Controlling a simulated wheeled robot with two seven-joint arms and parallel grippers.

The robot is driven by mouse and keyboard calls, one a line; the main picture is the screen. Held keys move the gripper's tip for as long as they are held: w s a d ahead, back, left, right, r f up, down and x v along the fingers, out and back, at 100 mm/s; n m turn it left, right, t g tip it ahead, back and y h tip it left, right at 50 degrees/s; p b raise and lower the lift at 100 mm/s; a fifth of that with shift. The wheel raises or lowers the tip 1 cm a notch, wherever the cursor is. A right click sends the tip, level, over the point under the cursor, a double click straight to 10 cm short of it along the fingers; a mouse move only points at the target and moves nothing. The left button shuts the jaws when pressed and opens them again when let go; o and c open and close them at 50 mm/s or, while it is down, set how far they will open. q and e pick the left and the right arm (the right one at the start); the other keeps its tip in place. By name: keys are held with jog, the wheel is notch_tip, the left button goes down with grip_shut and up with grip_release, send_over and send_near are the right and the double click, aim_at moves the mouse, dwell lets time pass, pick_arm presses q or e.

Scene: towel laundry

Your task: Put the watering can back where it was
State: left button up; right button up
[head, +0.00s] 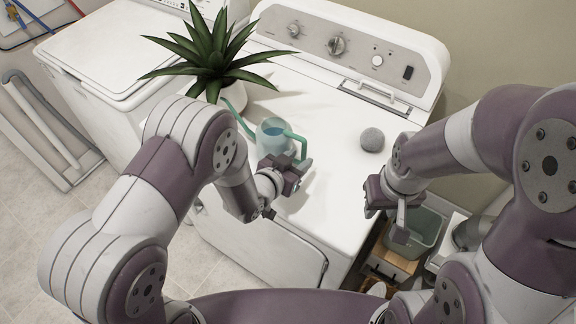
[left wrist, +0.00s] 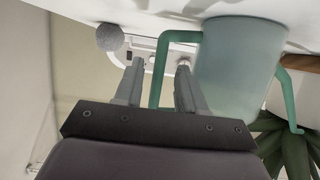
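The watering can (head: 271,141) has a pale blue-green body, a green spout towards the plant and a green handle. It stands upright on the white dryer top, in front of the potted plant. My left gripper (head: 291,172) is at its handle side. In the left wrist view, which looks upside down, the handle (left wrist: 157,75) shows between the two spread fingers of my left gripper (left wrist: 158,84), with gaps on both sides. The can's body (left wrist: 238,70) is right of the fingers. My right gripper (head: 385,213) hangs past the dryer's right front edge, fingers apart and empty.
The potted plant (head: 215,55) stands behind the can, its leaves spreading widely. A grey ball (head: 372,140) lies on the dryer top (head: 335,185) to the can's right. A grey-green bin (head: 425,232) is below my right gripper. The dryer's front middle is clear.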

pick_arm(q)
jog(key=s+a+r+n+g+y, duration=0.2)
jog(key=s+a+g, duration=0.1)
jog(key=s+a, duration=0.2)
jog(key=s+a+r+n+g+y, duration=0.2)
jog(key=s+a+g+y, duration=0.1)
jog(key=s+a, duration=0.3)
jog(key=s+a+r+n+g+y+b, duration=0.1)
jog(key=s+a+r+n+g+y, duration=0.1)
jog(key=s+a, duration=0.4)
jog(key=a+g, duration=0.1)
jog(key=a, duration=0.2)
jog(key=shift+a+r+n+g+y, duration=0.3)
jog(key=shift+a+r+n, duration=0.05)
jog(key=shift+n, duration=0.05)
